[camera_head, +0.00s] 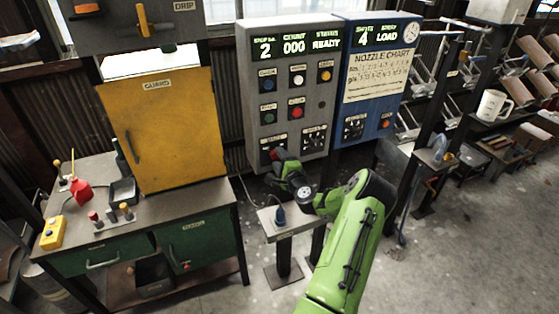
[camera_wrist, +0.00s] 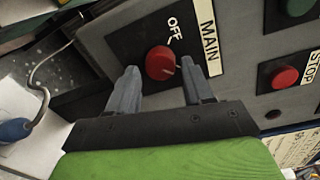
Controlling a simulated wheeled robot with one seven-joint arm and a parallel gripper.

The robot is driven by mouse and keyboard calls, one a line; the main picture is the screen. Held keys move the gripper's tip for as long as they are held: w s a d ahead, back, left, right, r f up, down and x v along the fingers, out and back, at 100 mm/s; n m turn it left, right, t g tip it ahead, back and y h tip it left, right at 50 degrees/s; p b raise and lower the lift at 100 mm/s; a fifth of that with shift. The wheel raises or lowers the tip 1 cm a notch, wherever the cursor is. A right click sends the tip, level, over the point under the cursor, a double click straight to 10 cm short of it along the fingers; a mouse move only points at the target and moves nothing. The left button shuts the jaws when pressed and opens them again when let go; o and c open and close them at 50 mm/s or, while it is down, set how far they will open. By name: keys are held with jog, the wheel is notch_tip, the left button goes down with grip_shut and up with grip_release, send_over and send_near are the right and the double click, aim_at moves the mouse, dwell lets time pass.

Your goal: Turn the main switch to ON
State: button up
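The main switch is a red rotary knob (camera_wrist: 160,63) on a dark plate, with a "MAIN" label and an "OFF" mark beside it in the wrist view. A light pointer line on the knob shows, pointing away from the OFF mark's side or across it; I cannot tell its exact setting. My gripper (camera_wrist: 155,88) is open, its two fingers on either side of the knob's near side, apart from it as far as I can see. In the head view my gripper (camera_head: 279,158) is at the lower left of the grey control panel (camera_head: 253,90), covering much of the switch.
A red STOP button (camera_wrist: 284,77) and a green button (camera_wrist: 299,6) are close to the right of the switch. A blue panel (camera_head: 382,126) adjoins the grey one. A small stand (camera_head: 302,223) with a blue item is below. A yellow guard door (camera_head: 165,130) is at left.

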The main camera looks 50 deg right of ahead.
jog(key=shift+o, duration=0.6)
jog(key=b+v, duration=0.3)
jog(key=v, duration=1.2)
jog(key=shift+s+b, duration=0.35)
jog(key=shift+a+r, duration=0.1)
jog(key=shift+a, duration=0.05)
